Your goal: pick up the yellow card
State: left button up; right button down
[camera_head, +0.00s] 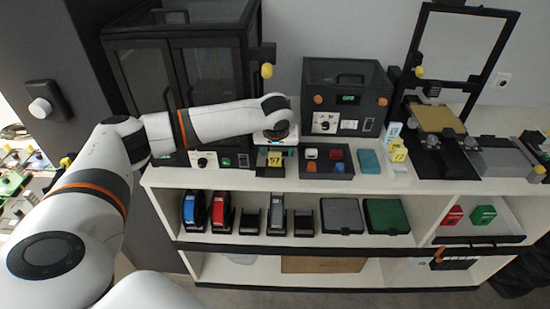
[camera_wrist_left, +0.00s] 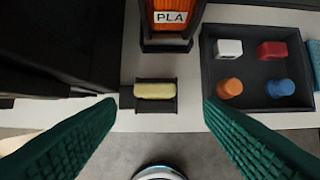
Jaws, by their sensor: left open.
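The yellow card (camera_head: 275,158) stands in a small black holder on the shelf top, with dark marks like "57" on its front. In the left wrist view the yellow card (camera_wrist_left: 155,90) shows from above as a pale yellow strip in the black holder (camera_wrist_left: 156,107). My left gripper (camera_head: 275,148) is just above it in the head view. In the left wrist view its green ribbed fingers are spread wide, one to each side of the card and apart from it. Nothing is between the fingers' pads. My right gripper is in neither view.
A dark tray (camera_head: 341,153) with white, red, orange and blue pieces lies right of the card. An orange block marked PLA (camera_wrist_left: 172,18) stands just behind it. A black cabinet (camera_head: 185,70) rises at left. Yellow and blue blocks (camera_head: 397,152) stand farther right.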

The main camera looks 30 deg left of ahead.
aim_at(275, 152)
pick_arm(q)
jog(key=shift+w+a+f+p, duration=0.3)
jog(key=shift+f+p, duration=0.1)
jog(key=shift+f, duration=0.1)
jog(key=p+x, duration=0.1)
jog(key=x, duration=0.3)
jog(key=shift+w+a, duration=0.15)
jog(key=shift+a, duration=0.1)
jog(key=c, duration=1.1)
jog(key=shift+c, duration=0.2)
jog(key=shift+r+b, duration=0.4)
jog(key=shift+r, duration=0.2)
notch_tip(275, 152, up, 2)
jog(key=shift+r+b, duration=0.15)
jog(key=shift+b, duration=0.35)
jog(key=s+d+b, duration=0.2)
jog(key=s+d, duration=0.2)
jog(key=s, duration=0.3)
jog(key=s+d+b, duration=0.2)
jog(key=s+d, duration=0.3)
jog(key=s, duration=0.3)
jog(key=shift+s+d, duration=0.2)
jog(key=shift+d, duration=0.05)
